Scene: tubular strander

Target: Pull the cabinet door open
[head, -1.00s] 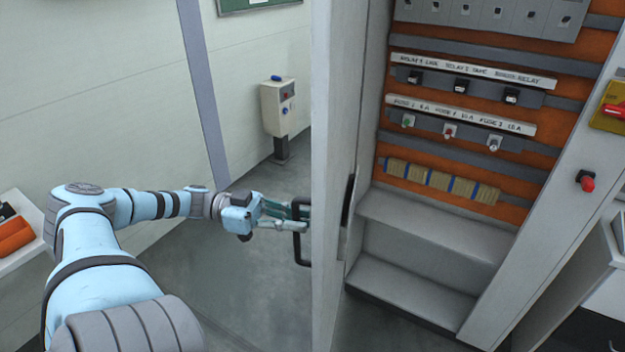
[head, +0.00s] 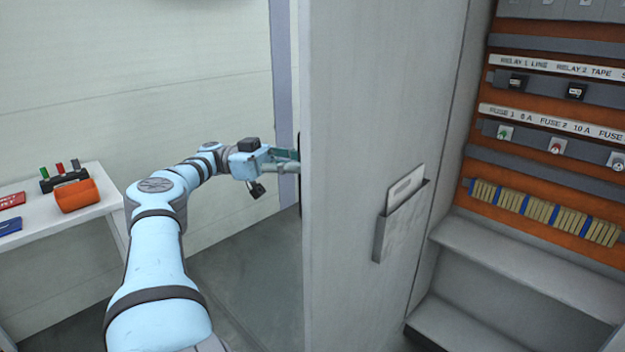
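The grey cabinet door (head: 350,130) stands open, with its inner face and a document pocket (head: 400,215) in view. The open cabinet interior (head: 545,150) shows to its right. My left gripper (head: 288,160) is at the door's left edge, on the outer side. Its fingertips reach toward a dark handle, of which only a sliver shows (head: 299,142); the door hides the rest. I cannot tell whether the fingers are closed around the handle. My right gripper is not in view.
Inside the cabinet are labelled rows of relays, fuses and a terminal strip (head: 540,212), above grey steps (head: 510,260). Floor between table and door is clear.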

